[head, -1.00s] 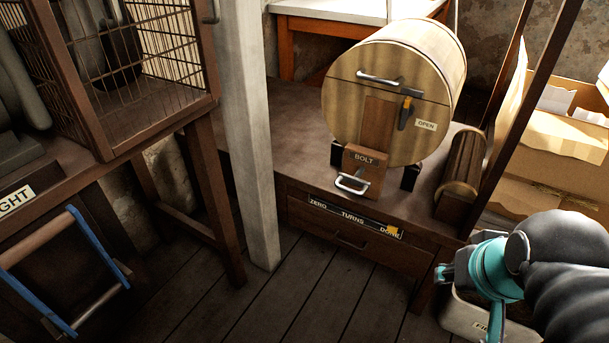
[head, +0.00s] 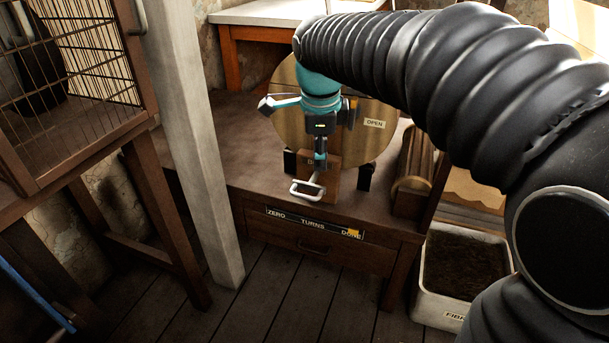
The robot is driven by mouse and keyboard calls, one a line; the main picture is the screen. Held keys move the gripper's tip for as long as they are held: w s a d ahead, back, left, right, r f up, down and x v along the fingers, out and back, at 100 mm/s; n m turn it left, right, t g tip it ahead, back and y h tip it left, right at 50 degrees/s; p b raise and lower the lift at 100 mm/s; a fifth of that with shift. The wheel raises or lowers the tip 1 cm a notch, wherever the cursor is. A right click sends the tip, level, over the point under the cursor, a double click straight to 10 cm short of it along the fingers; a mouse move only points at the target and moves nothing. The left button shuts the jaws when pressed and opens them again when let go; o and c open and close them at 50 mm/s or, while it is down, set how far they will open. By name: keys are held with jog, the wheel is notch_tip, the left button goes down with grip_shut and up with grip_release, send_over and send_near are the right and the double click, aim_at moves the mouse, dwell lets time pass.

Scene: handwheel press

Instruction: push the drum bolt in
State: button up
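The wooden drum (head: 378,148) lies on its side on the dark bench, its round front partly hidden by my arm and gripper. A tag reading "OPEN" (head: 374,124) is on its right side. Below the drum's front is the brown bolt block (head: 334,186), its "BOLT" label mostly covered. The light metal bolt handle (head: 306,191) sticks out from its front toward the camera. My gripper (head: 320,158) points down in front of the bolt block, just above the handle. I cannot tell whether it touches the handle, or how far its fingers are apart.
A strip reading "ZERO TURNS DONE" (head: 313,222) with a yellow marker is on the bench front. A pale post (head: 190,140) and a wire cage (head: 75,90) stand at left. A wooden roller (head: 412,175) and a bin of dark material (head: 462,270) are at right.

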aim_at(305, 195)
jog(key=w+a+f+m, duration=0.2)
jog(key=w+a+m, duration=0.1)
jog(key=a, duration=0.1)
jog(key=shift+m+g, duration=0.3)
jog(key=w+f, duration=0.1)
jog(key=f, duration=0.3)
jog(key=f+b, duration=0.1)
jog(key=f, duration=0.3)
jog(key=w+f+b, duration=0.1)
jog(key=f, duration=0.4)
jog(key=shift+w+d, duration=0.35)
jog(key=shift+d, duration=0.05)
jog(key=shift+c, duration=0.2)
grip_shut()
